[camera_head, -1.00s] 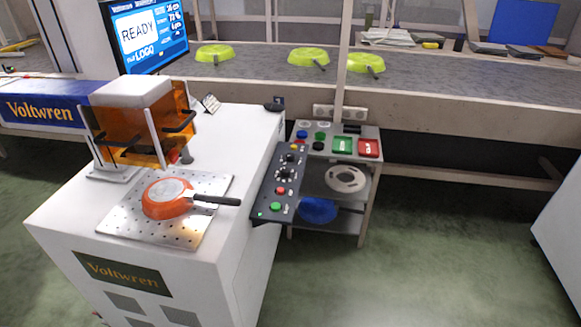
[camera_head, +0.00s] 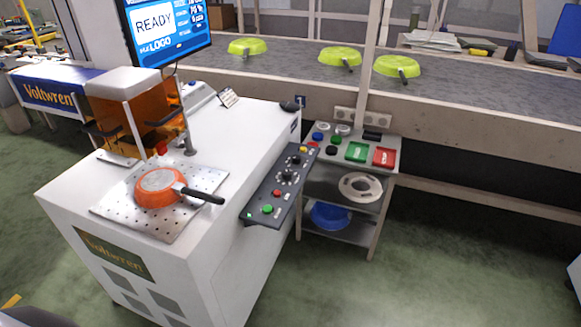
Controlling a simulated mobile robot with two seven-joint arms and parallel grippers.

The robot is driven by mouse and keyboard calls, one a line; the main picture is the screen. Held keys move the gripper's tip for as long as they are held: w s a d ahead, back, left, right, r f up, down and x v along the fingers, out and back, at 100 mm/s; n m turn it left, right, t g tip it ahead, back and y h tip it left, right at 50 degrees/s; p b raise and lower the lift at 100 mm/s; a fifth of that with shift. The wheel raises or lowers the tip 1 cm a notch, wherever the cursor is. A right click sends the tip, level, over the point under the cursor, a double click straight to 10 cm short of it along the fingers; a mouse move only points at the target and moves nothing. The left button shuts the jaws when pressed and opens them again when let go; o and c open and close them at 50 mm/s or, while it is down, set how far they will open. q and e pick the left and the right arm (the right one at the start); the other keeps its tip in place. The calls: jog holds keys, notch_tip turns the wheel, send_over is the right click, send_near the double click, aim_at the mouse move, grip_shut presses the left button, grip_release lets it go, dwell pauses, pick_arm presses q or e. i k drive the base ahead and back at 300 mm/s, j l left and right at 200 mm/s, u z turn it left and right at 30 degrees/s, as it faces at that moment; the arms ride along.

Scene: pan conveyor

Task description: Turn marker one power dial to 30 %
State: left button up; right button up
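The white marking machine (camera_head: 225,258) stands at the left with a Voltwren plate on its front. A dark control panel (camera_head: 262,199) juts from its right side. The panel carries two black dials, an upper one (camera_head: 296,160) and a lower one (camera_head: 288,176), plus red, green and yellow buttons. The dial labels and settings are too small to read. A screen (camera_head: 168,30) above the machine reads READY, with small values beside it. An orange pan (camera_head: 158,187) lies bottom up on the perforated plate (camera_head: 120,213), its black handle pointing right. Neither gripper is in view.
An amber guard (camera_head: 150,118) stands behind the pan. A small shelf (camera_head: 345,200) right of the panel holds green and red boxes, a white ring and a blue bowl. A conveyor (camera_head: 300,75) with three lime pans runs behind. The green floor in front of the shelf is clear.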

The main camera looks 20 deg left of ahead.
aim_at(287, 176)
jog(key=i+l+u, duration=0.35)
jog(key=i+l, duration=0.25)
jog(key=i+j+u, duration=0.1)
jog(key=i+u, duration=0.15)
jog(key=i, duration=0.8)
